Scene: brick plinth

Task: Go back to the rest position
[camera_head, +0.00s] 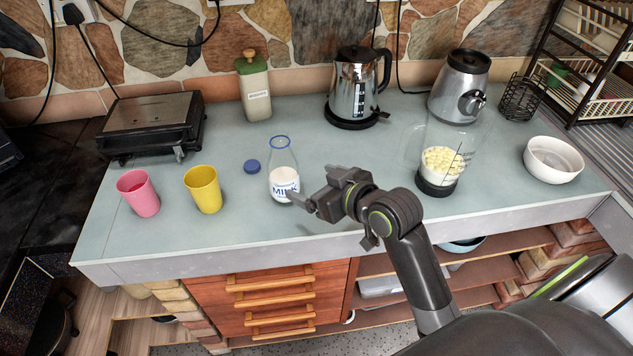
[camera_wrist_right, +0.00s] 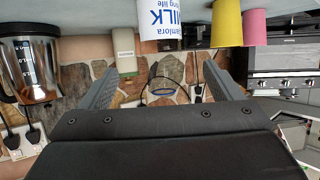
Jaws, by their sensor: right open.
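My right gripper (camera_head: 312,190) is open and empty, low over the front part of the counter. It also shows in the right wrist view (camera_wrist_right: 162,80), its two fingers apart. A glass milk bottle (camera_head: 284,178) with a blue rim and white contents stands upright just left of the fingertips. In the right wrist view, which is upside down, the milk bottle (camera_wrist_right: 160,22) appears ahead, between the finger directions. I cannot tell whether a finger touches it. A blue cap (camera_head: 252,167) lies on the counter left of the bottle. My left gripper is not in view.
A yellow cup (camera_head: 203,189) and pink cup (camera_head: 138,193) stand left on the counter (camera_head: 330,226). A blender jug with pale chunks (camera_head: 440,170) and a white bowl (camera_head: 553,159) stand right of my arm. A kettle (camera_head: 355,85), blender base (camera_head: 460,85), canister (camera_head: 254,85) and grill (camera_head: 150,125) stand behind.

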